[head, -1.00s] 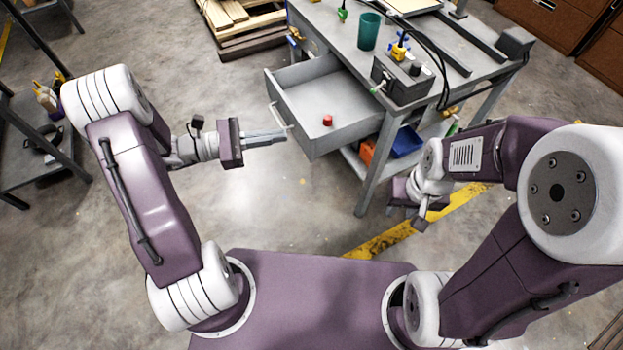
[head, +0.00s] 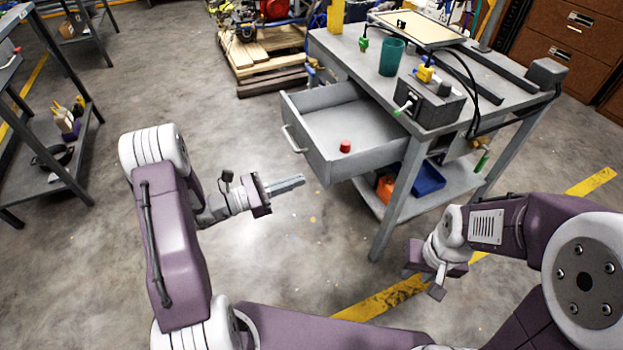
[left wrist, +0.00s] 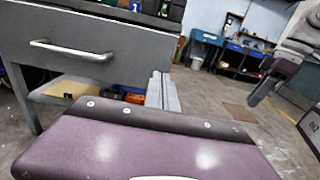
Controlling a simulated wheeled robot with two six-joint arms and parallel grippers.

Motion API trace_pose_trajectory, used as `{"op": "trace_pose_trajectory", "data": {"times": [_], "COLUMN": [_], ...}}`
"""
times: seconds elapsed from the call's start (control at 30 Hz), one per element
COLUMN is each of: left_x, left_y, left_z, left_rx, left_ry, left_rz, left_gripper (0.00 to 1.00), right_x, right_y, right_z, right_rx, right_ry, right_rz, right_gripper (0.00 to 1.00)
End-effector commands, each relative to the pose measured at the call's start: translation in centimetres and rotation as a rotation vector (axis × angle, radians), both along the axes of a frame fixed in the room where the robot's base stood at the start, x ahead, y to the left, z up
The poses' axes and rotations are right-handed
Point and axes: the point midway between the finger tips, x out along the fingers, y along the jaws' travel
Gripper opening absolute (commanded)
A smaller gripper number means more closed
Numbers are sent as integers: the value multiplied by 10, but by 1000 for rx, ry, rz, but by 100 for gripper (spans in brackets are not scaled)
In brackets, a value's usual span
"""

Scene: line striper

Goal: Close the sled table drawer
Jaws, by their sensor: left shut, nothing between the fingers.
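The grey sled table (head: 330,45) has its drawer (head: 320,148) pulled out toward the left, with a red object (head: 345,146) inside. The drawer's bar handle (head: 293,138) is on its front face. In the left wrist view, the drawer front (left wrist: 130,45) and handle (left wrist: 70,50) show at upper left. My left gripper (head: 303,180) is shut and empty, apart from the drawer, below the handle in the head view. Its fingers (left wrist: 163,92) point past the right end of the drawer front in the wrist view. My right gripper (head: 428,278) hangs near the table's front leg; its jaw opening is unclear.
The tabletop holds a green cup (head: 391,57) and a dark box (head: 432,100) with cables. A lower shelf carries a blue bin (head: 428,180). A pallet (head: 265,65) stands behind and a shelf rack (head: 45,150) at left. Floor left of the drawer is clear.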

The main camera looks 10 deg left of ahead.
Motion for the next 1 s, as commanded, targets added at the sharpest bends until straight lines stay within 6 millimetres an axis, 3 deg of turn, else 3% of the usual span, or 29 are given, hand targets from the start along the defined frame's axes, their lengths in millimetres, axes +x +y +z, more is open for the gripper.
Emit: {"op": "trace_pose_trajectory", "data": {"times": [0.1,0.27,0.8,1.0], "left_x": [12,23,29,40], "left_y": [-20,-36,-44,-61], "left_z": [-3,-1,0,1], "left_rx": [0,1,1,-1], "left_ry": [-2,-1,-1,-1], "left_rz": [-6,-3,-1,-5], "left_gripper": [0,0,0,0], "right_x": [0,0,0,0], "right_y": [0,0,0,0], "right_z": [-9,-13,-13,-11], "right_rx": [0,0,0,0], "right_ry": [0,0,0,0], "right_rz": [0,0,0,0], "right_gripper": [32,32,32,32]}}
